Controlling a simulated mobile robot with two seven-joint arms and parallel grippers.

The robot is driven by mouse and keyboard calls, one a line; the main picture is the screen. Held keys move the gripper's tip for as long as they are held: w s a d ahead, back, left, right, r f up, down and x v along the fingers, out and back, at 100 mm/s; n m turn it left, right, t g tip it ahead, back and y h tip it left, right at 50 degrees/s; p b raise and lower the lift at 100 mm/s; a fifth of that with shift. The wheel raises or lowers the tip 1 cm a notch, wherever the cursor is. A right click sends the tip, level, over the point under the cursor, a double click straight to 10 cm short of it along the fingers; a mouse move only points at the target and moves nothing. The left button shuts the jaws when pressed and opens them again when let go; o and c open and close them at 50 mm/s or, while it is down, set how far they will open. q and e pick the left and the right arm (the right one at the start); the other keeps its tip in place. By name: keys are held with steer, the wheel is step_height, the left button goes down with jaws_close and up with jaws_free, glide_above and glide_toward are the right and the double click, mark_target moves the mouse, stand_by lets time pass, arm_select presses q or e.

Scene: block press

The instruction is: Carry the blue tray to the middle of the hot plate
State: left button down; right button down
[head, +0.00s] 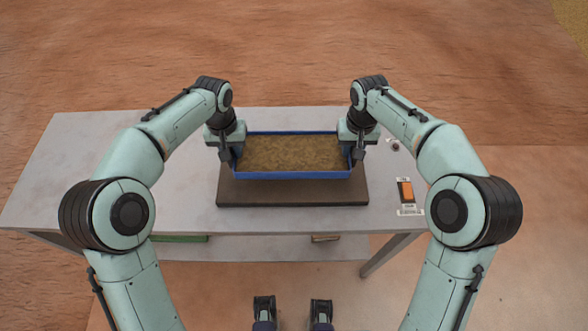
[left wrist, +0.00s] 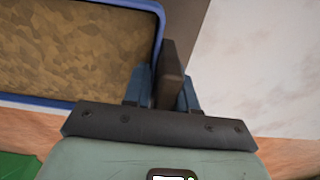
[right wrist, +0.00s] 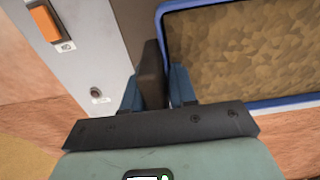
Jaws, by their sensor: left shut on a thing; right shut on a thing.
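The blue tray (head: 292,176), filled with brown crumbly material, is over the dark hot plate (head: 290,196) in the head view. A strip of the plate shows in front of the tray and at both sides, with more in front. I cannot tell for sure whether the tray touches the plate. My left gripper (head: 236,157) is shut on the dark handle (left wrist: 171,72) at the tray's left end. My right gripper (head: 356,155) is shut on the dark handle (right wrist: 151,72) at its right end. The tray looks about level. The plate's far part is hidden.
The grey table (head: 100,170) is clear to the left. At its right are an orange switch (head: 405,190) with labels and a small dark knob (head: 395,147). A green item (head: 180,239) and a brown item (head: 325,238) lie on the shelf below.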

arm_select(q)
steer(key=shift+f, duration=0.1)
arm_select(e)
steer(key=shift+f, duration=0.1)
